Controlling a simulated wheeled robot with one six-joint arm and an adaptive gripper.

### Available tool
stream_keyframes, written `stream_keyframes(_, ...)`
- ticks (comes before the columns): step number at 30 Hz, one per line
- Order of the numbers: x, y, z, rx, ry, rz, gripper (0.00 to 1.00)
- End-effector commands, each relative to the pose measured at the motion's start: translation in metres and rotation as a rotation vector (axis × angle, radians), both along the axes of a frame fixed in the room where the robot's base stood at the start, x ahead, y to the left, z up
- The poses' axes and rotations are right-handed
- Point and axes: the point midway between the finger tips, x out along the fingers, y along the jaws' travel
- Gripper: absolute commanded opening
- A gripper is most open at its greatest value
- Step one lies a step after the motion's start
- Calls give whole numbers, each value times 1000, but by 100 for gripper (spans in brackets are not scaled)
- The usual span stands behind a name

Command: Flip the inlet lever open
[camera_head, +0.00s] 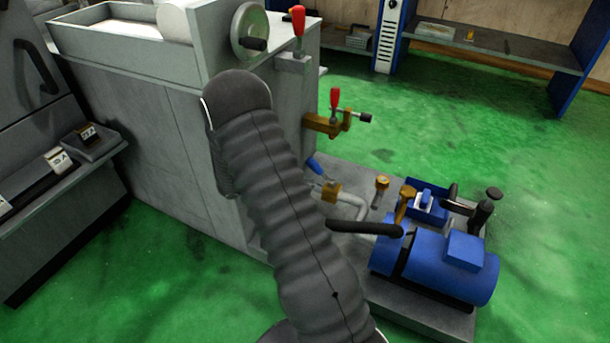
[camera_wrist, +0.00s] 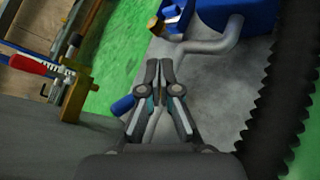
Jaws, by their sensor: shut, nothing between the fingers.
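The blue inlet lever (camera_head: 315,166) shows at the side of the grey machine, above a brass valve body (camera_head: 331,190) on a pale pipe. In the wrist view, a blue lever end (camera_wrist: 122,104) lies just left of my fingers, and the rest of it is hidden behind them. My gripper (camera_wrist: 159,63) is shut and empty, with its fingertips together over the pipe area. I cannot tell whether a finger touches the lever. In the head view, my arm hides the gripper.
Red-handled clamps (camera_head: 334,98) (camera_head: 297,20) stick out from the machine (camera_head: 150,130) above the lever. A blue motor (camera_head: 435,262), brass fittings (camera_head: 382,182) and a black-handled part (camera_head: 488,200) stand on the grey base right of it. Green floor beyond is clear.

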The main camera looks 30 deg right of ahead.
Motion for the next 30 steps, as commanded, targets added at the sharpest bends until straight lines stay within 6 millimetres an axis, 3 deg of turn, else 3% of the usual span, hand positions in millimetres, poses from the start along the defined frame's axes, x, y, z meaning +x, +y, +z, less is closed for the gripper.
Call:
stream_keyframes(1,3,-3,-17,-21,30,21,0)
stream_keyframes(11,28,-19,-106,-173,147,196,0)
stream_keyframes(15,60,-22,-132,-315,112,346,0)
stream_keyframes(21,103,-12,-145,-473,-4,539,0)
stream_keyframes(30,117,-5,-149,-524,-57,612,0)
